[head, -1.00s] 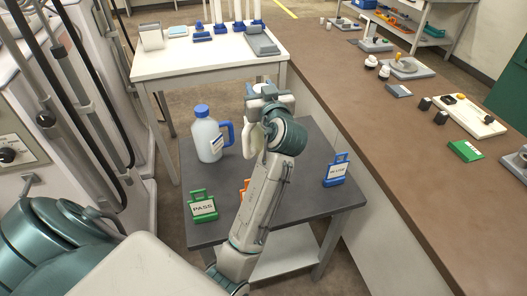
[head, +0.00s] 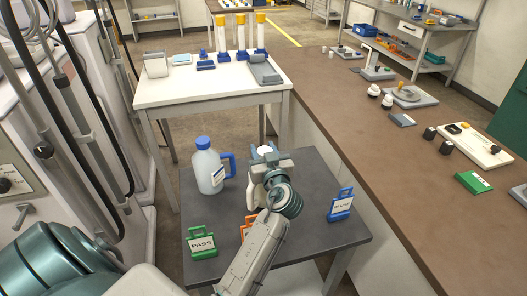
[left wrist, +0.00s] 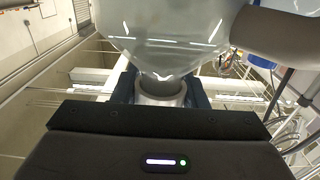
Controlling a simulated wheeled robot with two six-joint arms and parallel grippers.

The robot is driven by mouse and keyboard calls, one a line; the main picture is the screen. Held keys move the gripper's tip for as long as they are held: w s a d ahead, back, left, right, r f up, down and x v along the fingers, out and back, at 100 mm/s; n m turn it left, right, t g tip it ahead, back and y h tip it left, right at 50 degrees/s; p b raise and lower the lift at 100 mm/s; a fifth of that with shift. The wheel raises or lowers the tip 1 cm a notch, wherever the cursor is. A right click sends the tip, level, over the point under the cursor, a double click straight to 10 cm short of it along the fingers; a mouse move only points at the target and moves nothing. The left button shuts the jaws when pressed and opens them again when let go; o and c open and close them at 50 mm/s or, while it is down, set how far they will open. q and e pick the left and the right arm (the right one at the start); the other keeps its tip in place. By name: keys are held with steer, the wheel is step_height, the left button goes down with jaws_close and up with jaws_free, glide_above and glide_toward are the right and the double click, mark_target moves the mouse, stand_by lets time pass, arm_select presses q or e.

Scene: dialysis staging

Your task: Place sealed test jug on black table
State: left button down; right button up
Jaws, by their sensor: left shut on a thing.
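My left gripper (head: 268,158) is over the black table (head: 305,240), right of a blue-capped jug. It is shut on a pale jug, gripped at its narrow neck (left wrist: 163,92). In the left wrist view the translucent body (left wrist: 165,35) of this jug fills the top. In the head view my gripper and wrist hide most of it; a white part (head: 253,194) shows at the left. I cannot tell whether it touches the table. My right gripper is not in view.
The blue-capped jug (head: 208,168) stands upright on the black table. A green PASS tag (head: 202,243), an orange tag (head: 247,228) partly behind my arm, and a blue IN USE tag (head: 341,206) stand nearer. A brown counter (head: 400,165) is to the right, a white table (head: 205,90) behind.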

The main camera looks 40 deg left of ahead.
arm_select(q)
steer(key=shift+f, duration=0.2)
steer(key=shift+f, duration=0.15)
steer(key=c, duration=0.9)
jaws_free()
steer(key=shift+s, duration=0.1)
steer(key=shift+o, duration=0.2)
